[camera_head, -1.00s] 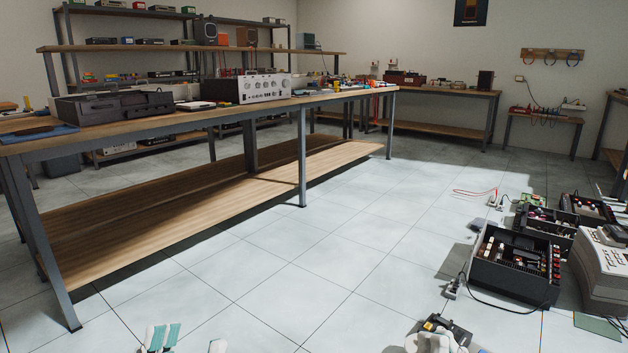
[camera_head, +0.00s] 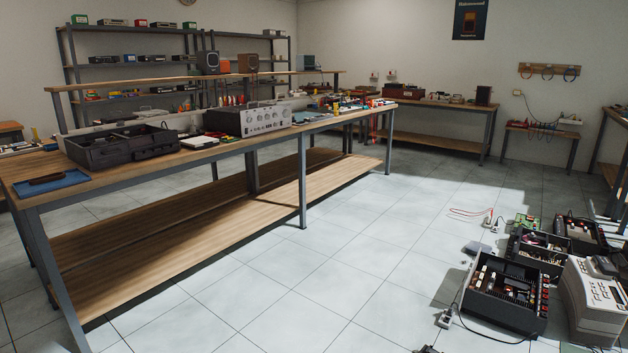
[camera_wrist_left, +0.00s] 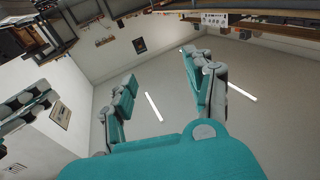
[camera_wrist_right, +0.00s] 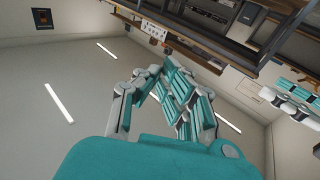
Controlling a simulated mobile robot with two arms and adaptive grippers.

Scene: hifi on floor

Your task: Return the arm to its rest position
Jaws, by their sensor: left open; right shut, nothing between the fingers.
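My left gripper (camera_wrist_left: 160,88) shows in the left wrist view with its two teal and grey fingers spread apart. Nothing is between them, and bare ceiling and wall lie behind. My right gripper (camera_wrist_right: 170,85) shows in the right wrist view with its fingers closed together and nothing held. Both wrist views show the room upside down. Neither gripper is visible in the head view.
A long workbench (camera_head: 110,188) with a lower shelf stands on the left, carrying a silver amplifier (camera_head: 264,119) and a black open case (camera_head: 122,145). Open electronics units (camera_head: 505,297) and a beige device (camera_head: 597,300) sit on the floor at right. The middle floor is clear.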

